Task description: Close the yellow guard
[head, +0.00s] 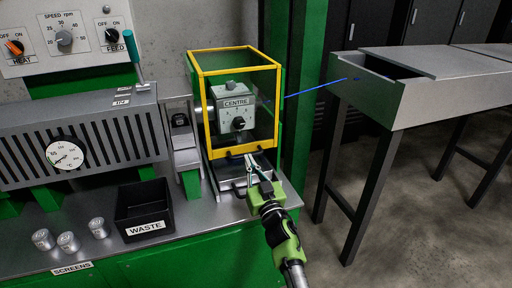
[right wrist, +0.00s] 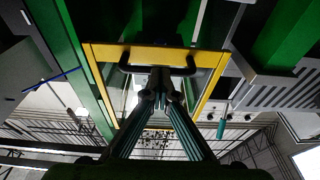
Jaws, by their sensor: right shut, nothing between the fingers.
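The yellow guard (head: 207,103) is a yellow-framed box with clear panels. In the head view it stands around the grey block labelled CENTRE (head: 236,103). A dark handle (head: 244,149) is on its lower front edge. In the right wrist view the yellow frame (right wrist: 100,52) and the dark handle (right wrist: 125,62) lie straight ahead of the fingers. My right gripper (head: 252,163) is shut and empty, with its tips at the handle; whether they touch it I cannot tell. It also shows in the right wrist view (right wrist: 160,82). My left gripper is not in view.
A blue cable (head: 318,89) runs from the guard to a grey trough (head: 400,106) at right. A black WASTE bin (head: 143,208), several small metal cans (head: 68,242) and a heater with a dial (head: 65,154) are at left. A green post (head: 298,100) stands right of the guard.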

